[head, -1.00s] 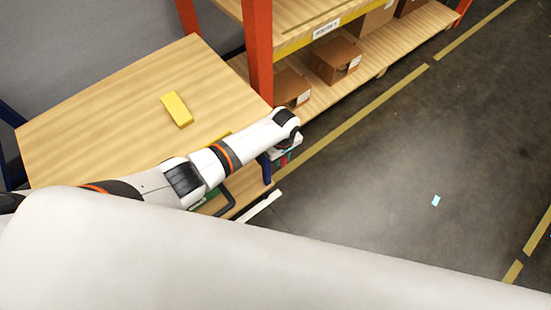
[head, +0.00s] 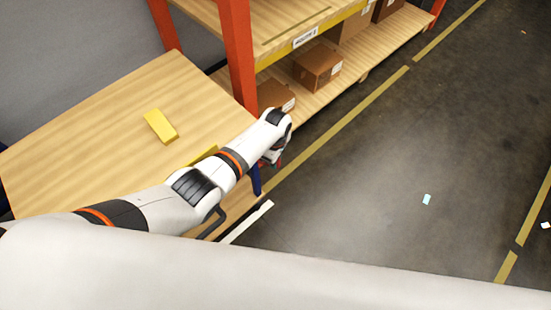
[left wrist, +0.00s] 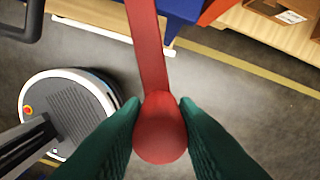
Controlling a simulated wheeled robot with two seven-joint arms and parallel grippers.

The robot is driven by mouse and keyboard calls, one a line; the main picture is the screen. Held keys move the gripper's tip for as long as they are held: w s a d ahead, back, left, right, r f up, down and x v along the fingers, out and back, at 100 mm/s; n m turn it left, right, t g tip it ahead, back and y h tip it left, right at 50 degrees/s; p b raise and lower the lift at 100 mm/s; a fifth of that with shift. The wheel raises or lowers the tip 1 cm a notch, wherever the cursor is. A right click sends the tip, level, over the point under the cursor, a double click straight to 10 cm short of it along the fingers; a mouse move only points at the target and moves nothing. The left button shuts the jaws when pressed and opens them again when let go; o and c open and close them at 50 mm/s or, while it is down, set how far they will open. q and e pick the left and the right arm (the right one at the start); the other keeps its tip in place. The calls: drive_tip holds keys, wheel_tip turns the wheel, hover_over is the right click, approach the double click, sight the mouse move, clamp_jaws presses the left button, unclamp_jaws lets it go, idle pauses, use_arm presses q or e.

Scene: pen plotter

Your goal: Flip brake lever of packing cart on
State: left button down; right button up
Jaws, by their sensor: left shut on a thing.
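The red brake lever (left wrist: 148,45) with its round red knob (left wrist: 159,128) fills the middle of the left wrist view. The green fingers of my left gripper (left wrist: 160,106) are shut on the knob, one on each side. In the head view my left gripper (head: 274,156) is down past the right corner of the wooden-topped cart (head: 95,130), mostly hidden by my arm. Only a little red shows beside it there. The lever's pivot is out of sight. My right gripper is not in view.
A yellow block (head: 160,126) lies on the wooden top. A dark bar handle (head: 208,224) and a white strip (head: 247,222) are near the cart's lower side. A shelf rack with an orange-red post (head: 238,60) and cardboard boxes (head: 318,66) stands behind. The floor to the right is mostly clear.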

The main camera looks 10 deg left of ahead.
use_arm(q)
drive_tip(key=shift+w, duration=0.1)
drive_tip(key=c, duration=1.1)
unclamp_jaws()
wheel_tip(320, 180, up, 10)
drive_tip(key=shift+r+p, duration=0.25)
drive_tip(key=shift+p, duration=0.75)
drive_tip(key=shift+r, duration=0.8)
